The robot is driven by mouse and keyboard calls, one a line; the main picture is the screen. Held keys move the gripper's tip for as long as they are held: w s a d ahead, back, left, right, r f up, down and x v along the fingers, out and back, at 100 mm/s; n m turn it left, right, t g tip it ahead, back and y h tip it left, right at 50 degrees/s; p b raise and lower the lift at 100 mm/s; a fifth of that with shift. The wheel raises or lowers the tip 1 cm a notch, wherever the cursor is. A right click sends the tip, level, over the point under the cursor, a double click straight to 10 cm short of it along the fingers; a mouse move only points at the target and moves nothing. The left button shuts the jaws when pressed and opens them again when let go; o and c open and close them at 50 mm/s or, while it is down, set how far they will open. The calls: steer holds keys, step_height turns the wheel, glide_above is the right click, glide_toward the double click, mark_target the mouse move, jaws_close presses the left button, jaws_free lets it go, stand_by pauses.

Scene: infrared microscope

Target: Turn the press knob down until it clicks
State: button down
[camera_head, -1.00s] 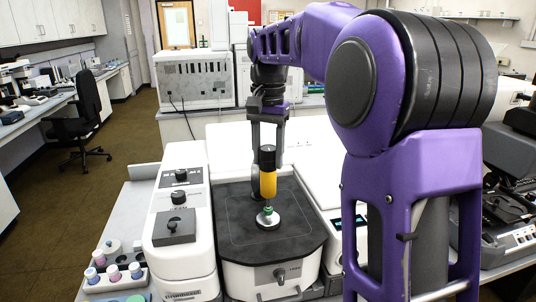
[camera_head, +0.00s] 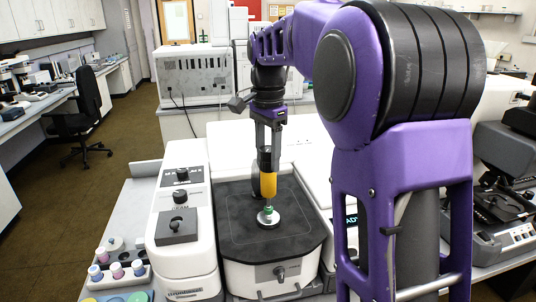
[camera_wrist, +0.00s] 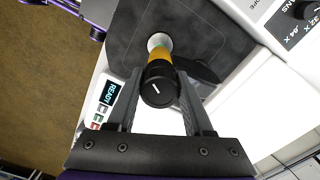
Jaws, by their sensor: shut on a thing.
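The press stands upright on the dark stage (camera_head: 300,225), with a yellow body (camera_head: 268,185) above a pale round foot with a green part (camera_head: 268,216). Its black press knob (camera_head: 264,158) is on top. My gripper (camera_head: 268,150) comes down from above and is shut on the knob, a finger on either side. In the wrist view, the knob's round top (camera_wrist: 159,87) with a short white mark lies between the two fingers (camera_wrist: 160,103). The fingers partly cover the knob in the head view.
A white control block with dark knobs (camera_head: 182,215) stands left of the stage. A rack with several capped vials (camera_head: 118,268) is at the front left. A READY display (camera_wrist: 110,94) shows in the wrist view. White housings flank the stage.

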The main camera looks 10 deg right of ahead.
mark_target(268, 148)
steer(key=shift+m, duration=0.4)
steer(key=shift+c, duration=1.4)
jaws_free()
step_height(268, 148, up, 17)
steer(key=shift+r, duration=0.2)
